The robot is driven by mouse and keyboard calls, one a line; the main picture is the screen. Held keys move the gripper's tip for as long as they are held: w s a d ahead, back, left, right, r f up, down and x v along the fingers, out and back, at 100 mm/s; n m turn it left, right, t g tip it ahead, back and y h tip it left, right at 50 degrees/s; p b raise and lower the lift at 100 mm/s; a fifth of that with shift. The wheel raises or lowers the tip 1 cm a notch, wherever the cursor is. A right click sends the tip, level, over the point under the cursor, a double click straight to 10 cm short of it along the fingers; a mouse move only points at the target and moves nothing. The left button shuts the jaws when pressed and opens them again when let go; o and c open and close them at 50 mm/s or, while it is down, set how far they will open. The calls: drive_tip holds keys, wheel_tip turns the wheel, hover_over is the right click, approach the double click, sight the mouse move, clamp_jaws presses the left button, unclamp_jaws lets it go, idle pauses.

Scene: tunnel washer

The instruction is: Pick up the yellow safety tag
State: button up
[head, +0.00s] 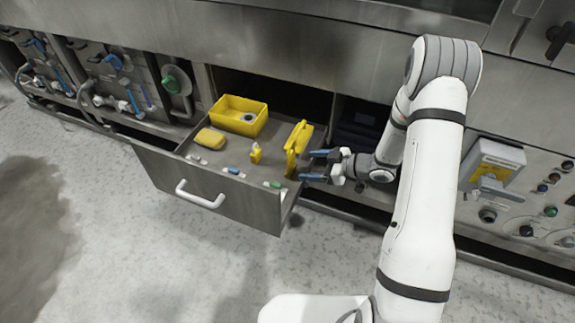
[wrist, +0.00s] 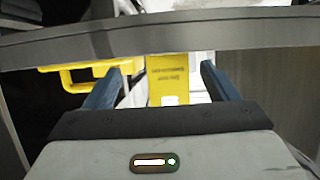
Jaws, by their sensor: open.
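A flat yellow tag with dark print (wrist: 168,82) shows between my fingers in the wrist view; a grey bar crosses the picture above it. In the head view, a yellow upright piece (head: 292,160) stands at the right side of the open drawer, and I take it for this tag. My gripper (head: 316,165) is open and empty just right of it, fingers pointing left. The fingertips (wrist: 161,70) lie on either side of the tag in the wrist view. I cannot tell whether they touch it.
The open drawer (head: 225,195) also holds a yellow bin (head: 258,125), a yellow case (head: 210,138), a small yellow piece (head: 256,153) and several small pens. A yellow handled piece (wrist: 75,80) is left of the tag. A control panel (head: 525,190) is at right.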

sight(292, 165)
drive_tip(key=x, duration=0.1)
drive_tip(key=b+x, duration=0.1)
drive_tip(key=x, duration=0.3)
drive_tip(key=shift+s+a+r+b, duration=0.15)
drive_tip(key=shift+s+a+b, duration=0.1)
drive_tip(key=shift+a+b, duration=0.1)
drive_tip(key=shift+c, duration=0.2)
